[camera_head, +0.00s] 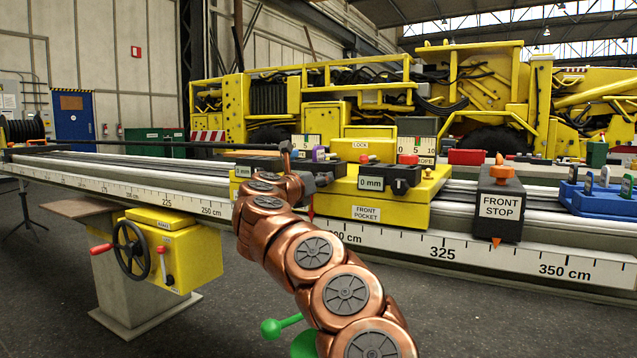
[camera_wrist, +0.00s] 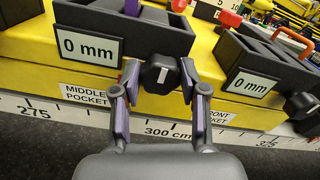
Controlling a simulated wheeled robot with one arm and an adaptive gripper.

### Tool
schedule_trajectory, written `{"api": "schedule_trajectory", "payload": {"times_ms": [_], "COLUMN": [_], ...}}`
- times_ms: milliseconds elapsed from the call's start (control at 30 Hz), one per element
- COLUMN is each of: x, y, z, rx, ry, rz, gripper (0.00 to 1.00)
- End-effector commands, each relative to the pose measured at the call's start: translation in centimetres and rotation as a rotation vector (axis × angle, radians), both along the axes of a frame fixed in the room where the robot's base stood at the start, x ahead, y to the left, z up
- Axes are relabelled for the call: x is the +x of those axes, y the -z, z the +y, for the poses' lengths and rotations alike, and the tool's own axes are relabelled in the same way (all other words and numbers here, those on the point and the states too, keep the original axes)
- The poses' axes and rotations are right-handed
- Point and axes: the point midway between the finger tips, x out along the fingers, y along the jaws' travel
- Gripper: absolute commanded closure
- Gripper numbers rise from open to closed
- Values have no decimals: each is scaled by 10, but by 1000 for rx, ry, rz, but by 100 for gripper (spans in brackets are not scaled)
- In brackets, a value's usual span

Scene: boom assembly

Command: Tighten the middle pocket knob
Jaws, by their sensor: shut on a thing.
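The middle pocket knob (camera_wrist: 161,74) is a black knob with a white mark, on the yellow block behind the label "MIDDLE POCKET" (camera_wrist: 88,94) in the wrist view. My gripper (camera_wrist: 160,82) has its two purple-padded fingers on either side of this knob, shut on it. The white mark on the knob stands near upright. A black pocket tray with a "0 mm" plate (camera_wrist: 88,45) sits left of the knob. In the head view my copper arm reaches to the rail and hides most of the middle pocket and the knob.
The front pocket block (camera_head: 366,212) with its own "0 mm" plate and black knob (camera_head: 400,186) stands close to the right. The front stop (camera_head: 498,205) and a blue tool rack (camera_head: 598,199) are further right. A yellow handwheel box (camera_head: 170,250) hangs below the rail on the left.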

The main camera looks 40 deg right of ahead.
Motion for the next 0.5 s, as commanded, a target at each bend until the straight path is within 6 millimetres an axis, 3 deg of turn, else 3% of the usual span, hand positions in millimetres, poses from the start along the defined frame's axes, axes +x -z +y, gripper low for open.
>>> {"api": "schedule_trajectory", "payload": {"times_ms": [133, 167, 200, 400, 500], "x": [1, 1, 1, 0, 0], "y": [1, 1, 1, 0, 0], "z": [1, 1, 1, 0, 0], "rx": [1, 1, 1, 0, 0], "ry": [-3, -3, -3, -1, 0], "rz": [0, 0, 0, 0, 0], "gripper": [92, 56, 52, 33, 33]}}
